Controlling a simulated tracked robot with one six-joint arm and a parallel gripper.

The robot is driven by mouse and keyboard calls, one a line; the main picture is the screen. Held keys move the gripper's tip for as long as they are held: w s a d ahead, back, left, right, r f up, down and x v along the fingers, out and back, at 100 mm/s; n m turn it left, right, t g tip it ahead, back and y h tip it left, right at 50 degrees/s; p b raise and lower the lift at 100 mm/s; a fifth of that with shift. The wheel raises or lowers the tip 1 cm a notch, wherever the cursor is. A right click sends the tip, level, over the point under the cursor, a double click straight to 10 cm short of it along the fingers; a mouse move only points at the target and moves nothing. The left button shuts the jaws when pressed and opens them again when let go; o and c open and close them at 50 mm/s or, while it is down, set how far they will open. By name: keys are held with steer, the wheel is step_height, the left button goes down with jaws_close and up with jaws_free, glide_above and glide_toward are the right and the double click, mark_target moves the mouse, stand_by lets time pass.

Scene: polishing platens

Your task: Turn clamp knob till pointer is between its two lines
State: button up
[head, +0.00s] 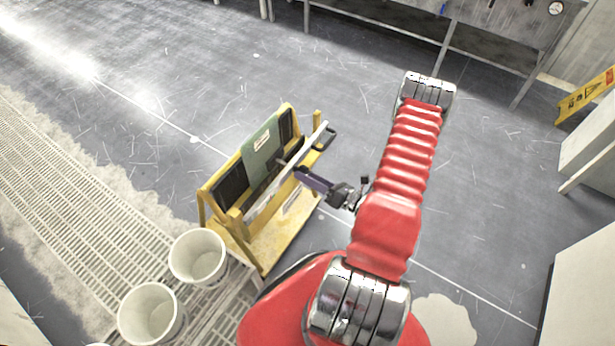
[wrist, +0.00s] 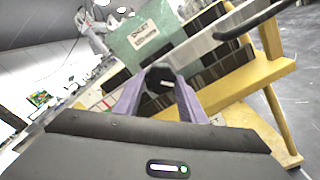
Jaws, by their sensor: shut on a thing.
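A yellow stand (head: 268,240) holds dark panels and a green plate (head: 262,150) with a white label; the plate also shows in the wrist view (wrist: 140,42). A pale bar (head: 290,168) runs along the stand's near side. My gripper (head: 300,172) reaches this side from the right. In the wrist view its purple fingers (wrist: 160,84) are shut on the dark clamp knob (wrist: 160,74). A pale strip with red and green marks (wrist: 108,102) shows left of the fingers. I cannot make out the pointer or its two lines.
Two white buckets (head: 198,256) (head: 150,314) stand on the floor grating at the lower left. A dark handle (head: 326,138) sticks out at the stand's right end. A grey bench (head: 420,38) is at the back, and a yellow sign (head: 586,95) at the right. Open floor lies behind the stand.

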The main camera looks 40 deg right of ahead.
steer(key=o, duration=1.1)
steer(key=shift+d, duration=0.1)
steer(key=shift+c, duration=0.2)
steer(key=v, duration=1.3)
steer(key=shift+s+d, duration=0.15)
steer(key=shift+s, duration=0.2)
